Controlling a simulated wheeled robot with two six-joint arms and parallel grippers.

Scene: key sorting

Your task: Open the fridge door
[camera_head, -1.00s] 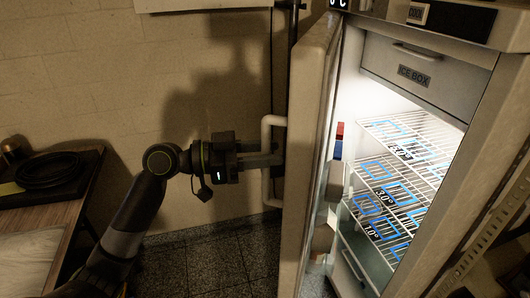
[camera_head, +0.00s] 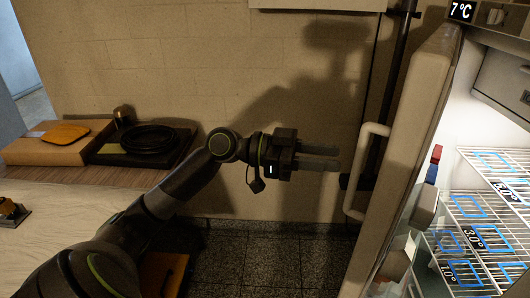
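The fridge door (camera_head: 412,140) stands open, seen nearly edge-on, with the lit inside of the fridge (camera_head: 485,160) showing to its right. Its pale bar handle (camera_head: 360,168) is on the left face of the door. My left gripper (camera_head: 337,157) is left of the handle, at about its mid height. Its two fingers point right toward the handle with a gap between them and nothing in it. The fingertips appear just short of the handle. My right gripper is out of view.
Wire shelves (camera_head: 490,190) and an ice box drawer (camera_head: 505,85) are inside the fridge. A dark pole (camera_head: 385,100) stands behind the handle. At left, a counter (camera_head: 60,220) holds a black tray (camera_head: 110,155) with a coiled dark item and a box (camera_head: 45,150). Tiled floor (camera_head: 270,260) is clear below the gripper.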

